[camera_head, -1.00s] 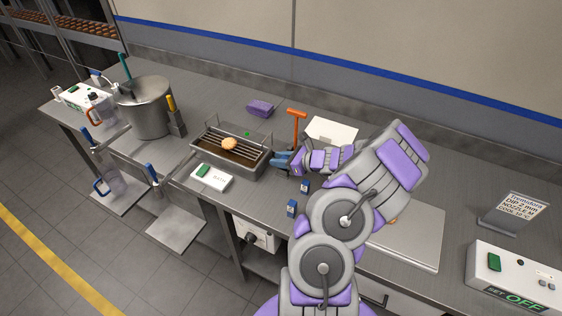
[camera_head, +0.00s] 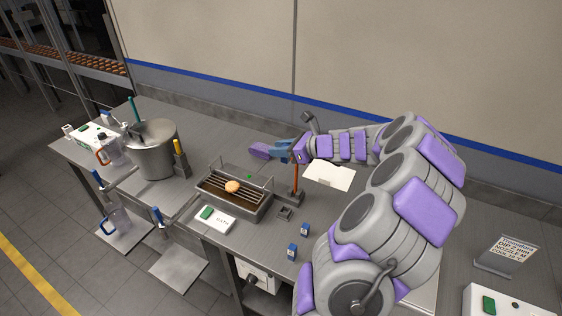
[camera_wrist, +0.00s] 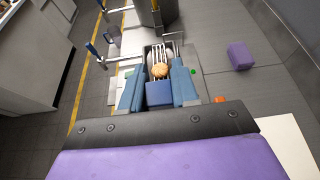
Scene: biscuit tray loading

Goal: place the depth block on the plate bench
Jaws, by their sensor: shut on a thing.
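My gripper (camera_head: 277,151) is raised above the steel bench, behind the tank, with its blue fingers pointing left. In the wrist view my gripper (camera_wrist: 157,88) is shut on a blue block (camera_wrist: 159,95), which I take to be the depth block. The fingers stand on both sides of it; its far side is hidden. In the head view I cannot make the block out from the fingers. The steel bench (camera_head: 224,147) runs under everything; I cannot tell which part is called the plate bench.
The tank (camera_head: 255,209) holds a rack with a biscuit (camera_head: 232,187). A small square holder (camera_head: 285,213) and an orange post (camera_head: 296,180) stand beside it. A purple block (camera_wrist: 240,55) lies apart from my fingers. A steel pot (camera_head: 155,155) is further left.

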